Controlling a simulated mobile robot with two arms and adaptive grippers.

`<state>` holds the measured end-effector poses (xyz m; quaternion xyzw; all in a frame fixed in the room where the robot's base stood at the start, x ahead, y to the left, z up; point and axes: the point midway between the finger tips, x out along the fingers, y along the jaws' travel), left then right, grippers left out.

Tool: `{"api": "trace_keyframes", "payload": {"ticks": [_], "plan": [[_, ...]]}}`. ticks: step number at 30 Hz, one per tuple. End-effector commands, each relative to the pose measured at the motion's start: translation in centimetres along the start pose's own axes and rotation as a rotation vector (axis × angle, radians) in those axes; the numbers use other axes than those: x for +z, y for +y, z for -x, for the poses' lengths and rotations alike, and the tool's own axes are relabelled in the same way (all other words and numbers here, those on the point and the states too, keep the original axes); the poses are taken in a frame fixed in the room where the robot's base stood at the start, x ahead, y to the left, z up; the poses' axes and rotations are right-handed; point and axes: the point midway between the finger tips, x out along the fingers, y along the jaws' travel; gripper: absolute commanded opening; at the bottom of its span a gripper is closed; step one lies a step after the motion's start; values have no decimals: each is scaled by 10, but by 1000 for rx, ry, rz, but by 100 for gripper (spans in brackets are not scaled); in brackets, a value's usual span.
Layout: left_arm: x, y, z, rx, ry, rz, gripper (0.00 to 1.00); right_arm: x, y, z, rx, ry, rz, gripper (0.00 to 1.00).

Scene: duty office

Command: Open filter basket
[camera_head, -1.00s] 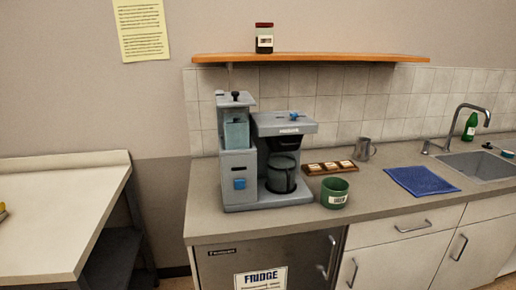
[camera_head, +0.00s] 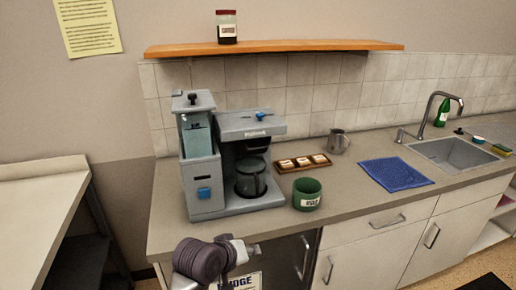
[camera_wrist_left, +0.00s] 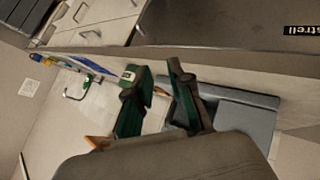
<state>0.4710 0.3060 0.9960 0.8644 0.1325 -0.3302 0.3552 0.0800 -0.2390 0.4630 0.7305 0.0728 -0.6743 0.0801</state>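The grey coffee machine (camera_head: 200,175) stands on the counter. The dark filter basket (camera_head: 253,144) sits under its overhanging head, above the glass carafe (camera_head: 250,179), and looks closed. A blue knob (camera_head: 261,115) is on top of the head. My left gripper (camera_head: 250,248) is low in front of the counter edge, below the machine and apart from it. In the left wrist view its two fingers (camera_wrist_left: 155,85) are spread with nothing clearly held between them; the grey machine (camera_wrist_left: 240,115) shows beyond them. My right gripper is not in view.
A green mug (camera_head: 307,194) stands right of the machine, near a wooden tray (camera_head: 284,168), a metal pitcher (camera_head: 338,141) and a blue cloth (camera_head: 395,174). A shelf (camera_head: 290,47) with a jar (camera_head: 227,27) hangs above. The fridge (camera_head: 285,262) is below the counter.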

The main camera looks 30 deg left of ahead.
Motion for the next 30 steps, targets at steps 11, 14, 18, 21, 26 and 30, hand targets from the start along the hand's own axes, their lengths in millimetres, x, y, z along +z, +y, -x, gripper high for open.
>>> {"api": "trace_keyframes", "payload": {"ticks": [11,14,18,21,26,30], "plan": [[-205,54,42,481,243,869,21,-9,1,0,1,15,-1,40],[-220,57,47,531,247,941,21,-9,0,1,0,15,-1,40],[-229,62,37,540,245,958,21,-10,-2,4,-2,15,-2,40],[-236,69,22,538,244,957,21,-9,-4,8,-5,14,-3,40],[-252,80,-8,536,244,956,21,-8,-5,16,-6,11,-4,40],[-264,89,-32,535,246,953,21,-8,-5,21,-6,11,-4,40]]}}
